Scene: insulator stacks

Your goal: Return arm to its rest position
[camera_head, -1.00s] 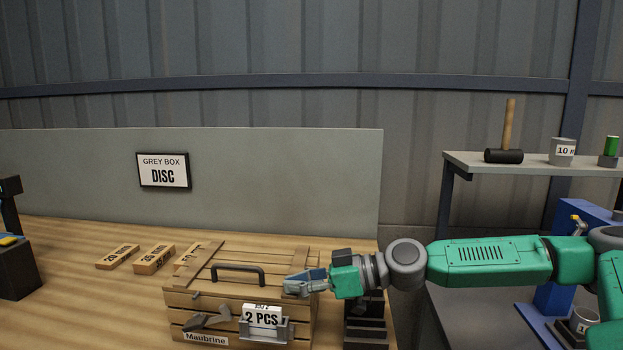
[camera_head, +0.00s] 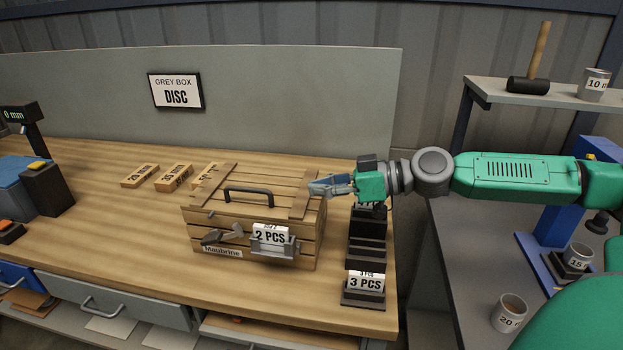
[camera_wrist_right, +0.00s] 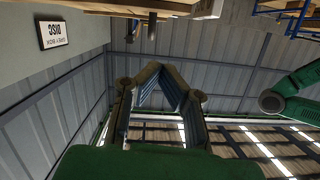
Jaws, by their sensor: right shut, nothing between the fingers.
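My right arm is green and grey and comes in from the right in the head view. Its gripper (camera_head: 331,187) is shut and empty, at the right end of the wooden crate's lid, and I cannot tell whether it is above or beside it. In the right wrist view the gripper's fingers (camera_wrist_right: 157,80) meet at their tips with nothing between them. The wooden crate (camera_head: 222,228) has a dark handle on its lid and a "2 PCS" card on its front. My left gripper is not in view.
Three small wooden blocks (camera_head: 174,178) lie behind the crate. A dark stepped stand (camera_head: 367,240) and a "3 PCS" card holder (camera_head: 363,289) stand to its right. The grey side table holds cups (camera_head: 509,313) and a blue press (camera_head: 545,262). The shelf (camera_head: 510,92) bears a mallet.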

